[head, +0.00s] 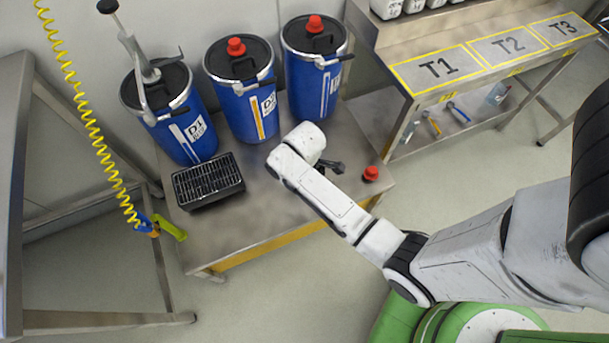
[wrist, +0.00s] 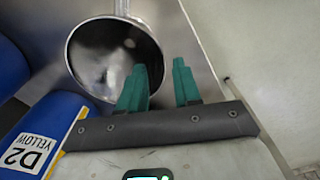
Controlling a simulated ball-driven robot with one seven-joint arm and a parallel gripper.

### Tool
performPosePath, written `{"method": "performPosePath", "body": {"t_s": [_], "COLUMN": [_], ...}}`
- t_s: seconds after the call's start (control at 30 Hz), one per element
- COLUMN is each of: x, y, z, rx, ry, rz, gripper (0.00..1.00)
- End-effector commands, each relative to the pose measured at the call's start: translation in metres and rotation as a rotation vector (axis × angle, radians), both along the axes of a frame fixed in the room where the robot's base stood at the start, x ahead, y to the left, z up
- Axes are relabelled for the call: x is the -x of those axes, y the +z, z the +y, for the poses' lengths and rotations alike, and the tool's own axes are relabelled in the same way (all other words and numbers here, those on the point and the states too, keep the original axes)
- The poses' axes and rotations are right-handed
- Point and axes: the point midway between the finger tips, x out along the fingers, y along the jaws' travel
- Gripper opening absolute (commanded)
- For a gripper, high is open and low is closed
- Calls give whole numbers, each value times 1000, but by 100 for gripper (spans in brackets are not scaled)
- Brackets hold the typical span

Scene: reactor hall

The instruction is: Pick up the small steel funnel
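The small steel funnel (wrist: 100,62) shows in the wrist view as a wide, shiny round bowl on a steel surface, with a narrow part at the top of the picture. My gripper (wrist: 160,68) has two teal fingers spread apart with nothing between them. The left finger overlaps the bowl's lower right rim in the picture, and the right finger is outside it. I cannot tell whether they touch. In the head view my gripper (head: 331,166) is low over the steel bench (head: 262,205). I cannot make out the funnel there; my arm may hide it.
Blue drums D1 (head: 176,135), D2 (head: 262,110) and a third (head: 316,88) stand behind. D2 is close left in the wrist view (wrist: 48,125). A black grated box (head: 208,181) and red cap (head: 371,173) are on the bench. A yellow coiled hose (head: 90,120) hangs left.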

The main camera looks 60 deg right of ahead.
Motion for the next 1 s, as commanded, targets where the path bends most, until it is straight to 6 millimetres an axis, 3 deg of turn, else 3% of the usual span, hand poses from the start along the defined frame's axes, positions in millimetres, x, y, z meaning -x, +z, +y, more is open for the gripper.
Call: {"method": "performPosePath", "body": {"t_s": [0.2,0.47,0.8,1.0], "x": [0,0,0,0], "y": [-24,-25,-25,-25], "z": [-1,-1,-1,-1], "rx": [1,1,1,1], "ry": [2,1,1,1], "rz": [1,-1,-1,-1], "gripper": [33,33,0,0]}}
